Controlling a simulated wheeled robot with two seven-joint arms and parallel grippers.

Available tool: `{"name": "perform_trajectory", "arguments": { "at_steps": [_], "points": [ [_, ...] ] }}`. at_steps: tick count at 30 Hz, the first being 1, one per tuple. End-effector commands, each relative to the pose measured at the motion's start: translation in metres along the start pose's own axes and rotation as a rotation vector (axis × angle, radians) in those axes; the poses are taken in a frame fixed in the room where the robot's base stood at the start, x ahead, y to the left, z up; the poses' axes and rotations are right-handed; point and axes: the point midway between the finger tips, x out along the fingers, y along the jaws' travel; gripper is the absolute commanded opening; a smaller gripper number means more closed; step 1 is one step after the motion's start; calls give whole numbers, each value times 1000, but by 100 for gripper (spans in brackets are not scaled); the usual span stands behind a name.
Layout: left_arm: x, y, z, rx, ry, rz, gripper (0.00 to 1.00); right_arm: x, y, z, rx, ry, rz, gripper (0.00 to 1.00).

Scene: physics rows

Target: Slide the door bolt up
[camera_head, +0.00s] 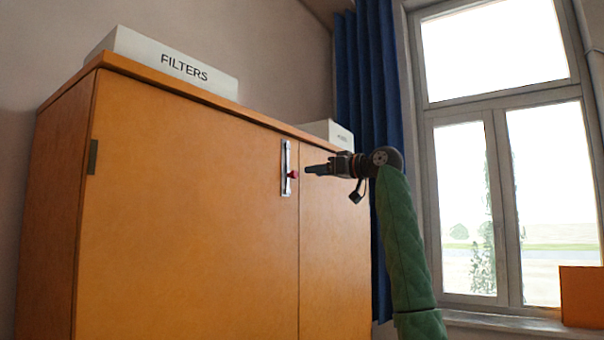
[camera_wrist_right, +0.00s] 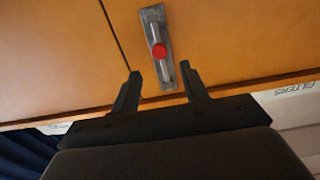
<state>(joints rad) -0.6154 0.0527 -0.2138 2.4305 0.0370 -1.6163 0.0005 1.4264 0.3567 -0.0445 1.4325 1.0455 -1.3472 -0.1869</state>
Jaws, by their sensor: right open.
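The door bolt is a narrow metal plate (camera_head: 286,168) with a red knob (camera_head: 293,174), mounted upright near the edge of the orange cabinet door (camera_head: 190,200). My right gripper (camera_head: 308,170) is just to the right of the knob in the head view, apart from it. In the right wrist view the bolt plate (camera_wrist_right: 152,22) and red knob (camera_wrist_right: 158,51) lie ahead of my right gripper (camera_wrist_right: 160,78). Its two fingers are spread and empty, with the plate's end showing between the tips. My left gripper is in neither view.
A white box marked FILTERS (camera_head: 175,65) and a smaller white box (camera_head: 328,132) stand on the cabinet top. A blue curtain (camera_head: 362,80) and a window (camera_head: 510,150) are at the right. An orange box (camera_head: 581,296) sits on the sill. The cabinet front is clear.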

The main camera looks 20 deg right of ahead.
Motion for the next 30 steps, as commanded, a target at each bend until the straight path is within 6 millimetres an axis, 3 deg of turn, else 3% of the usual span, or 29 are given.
{"name": "perform_trajectory", "arguments": {
  "at_steps": [9,13,23,30],
  "points": [
    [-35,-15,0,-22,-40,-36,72,45,0,-2,1,-2,0,45],
    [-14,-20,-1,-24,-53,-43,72,59,0,-1,0,-2,0,45],
    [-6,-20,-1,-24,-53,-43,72,65,0,0,0,-1,1,45],
    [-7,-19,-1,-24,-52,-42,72,65,0,0,0,-1,1,0]
  ]
}}
